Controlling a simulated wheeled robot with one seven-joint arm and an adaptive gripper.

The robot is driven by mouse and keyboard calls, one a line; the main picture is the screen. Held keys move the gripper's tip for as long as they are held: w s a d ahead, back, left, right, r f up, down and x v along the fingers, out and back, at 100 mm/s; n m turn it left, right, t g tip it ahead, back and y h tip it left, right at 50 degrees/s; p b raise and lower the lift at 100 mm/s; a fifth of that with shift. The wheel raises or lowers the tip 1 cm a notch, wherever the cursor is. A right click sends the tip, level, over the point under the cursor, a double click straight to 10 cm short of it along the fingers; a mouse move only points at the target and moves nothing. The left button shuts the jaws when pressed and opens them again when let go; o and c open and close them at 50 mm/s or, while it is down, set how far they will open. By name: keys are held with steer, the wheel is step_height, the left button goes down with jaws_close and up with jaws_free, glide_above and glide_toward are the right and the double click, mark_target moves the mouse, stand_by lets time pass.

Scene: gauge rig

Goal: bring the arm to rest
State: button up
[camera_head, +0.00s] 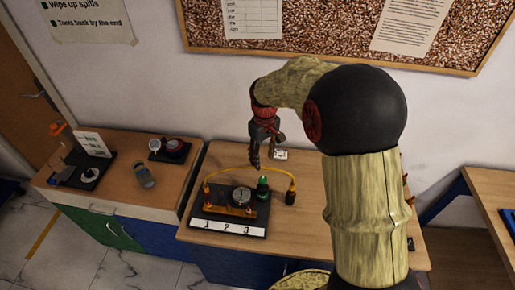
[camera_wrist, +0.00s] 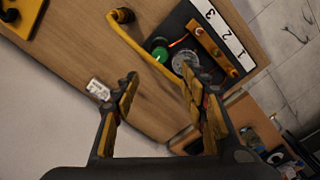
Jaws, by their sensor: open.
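My gripper (camera_head: 264,150) hangs above the back of the wooden bench (camera_head: 310,225), fingers pointing down. In the wrist view my gripper (camera_wrist: 160,80) is open, with nothing between its fingers. The gauge rig's black board (camera_head: 200,212) stands in front of it, with a strip marked 1, 2, 3 (camera_head: 228,227). A round gauge (camera_head: 241,194) and a green knob (camera_head: 263,186) sit on the board. A yellow hose (camera_head: 240,168) arches behind them. In the wrist view a fingertip overlaps part of the gauge (camera_wrist: 181,60); I cannot tell the distance between them.
A small white tag (camera_head: 281,154) lies near my gripper. A left cabinet (camera_head: 118,182) holds a dark tray with a white card (camera_head: 92,144), a grey cylinder (camera_head: 145,176) and a red-and-dark device (camera_head: 174,149). The wall with a corkboard (camera_head: 320,25) stands close behind. Another table (camera_head: 488,190) is at right.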

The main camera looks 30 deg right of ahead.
steer(key=s+a+r+t+b, duration=0.2)
steer(key=s+a+b, duration=0.1)
steer(key=s, duration=0.5)
steer(key=s+a+r+m+t+b, duration=0.1)
steer(key=s+a+b, duration=0.3)
steer(key=s, duration=0.4)
steer(key=s+a+r+m+t+b, duration=0.1)
steer(key=s+a+r+t+b, duration=0.1)
steer(key=s, duration=0.6)
steer(key=shift+a+r+t+b, duration=0.3)
steer(key=shift+a+r+b, duration=0.45)
steer(key=shift+b, duration=0.3)
